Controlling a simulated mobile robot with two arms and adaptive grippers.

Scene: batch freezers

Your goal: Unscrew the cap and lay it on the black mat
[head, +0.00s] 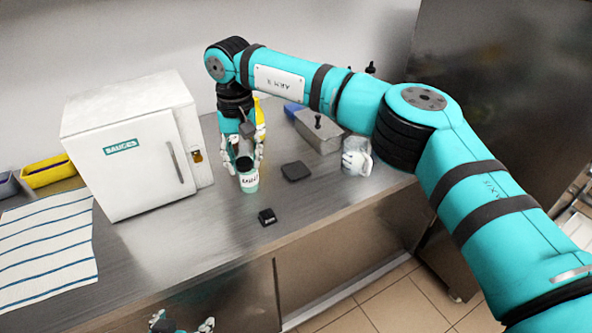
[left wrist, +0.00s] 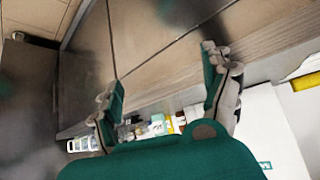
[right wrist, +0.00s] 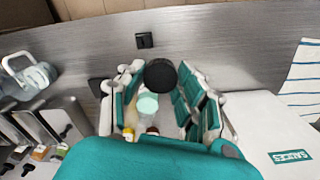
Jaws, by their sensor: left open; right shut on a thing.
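A mint tub with a white label (head: 249,182) stands upright on the steel counter. A dark round cap (right wrist: 160,75) is at its top. My right gripper (head: 246,165) points down and is shut on the cap, fingers on both sides. I cannot tell whether the cap is loose on the tub. A black square mat (head: 295,171) lies on the counter right of the tub; the right gripper partly hides it in the right wrist view. My left gripper (head: 184,324) is open and empty, low in front of the counter; its fingers also show in the left wrist view (left wrist: 163,65).
A white freezer box (head: 130,145) stands left of the tub. A small black block (head: 267,216) sits near the counter's front edge. A grey metal container (head: 318,133) and a clear jug (head: 357,157) stand to the right. A striped towel (head: 45,245) lies far left.

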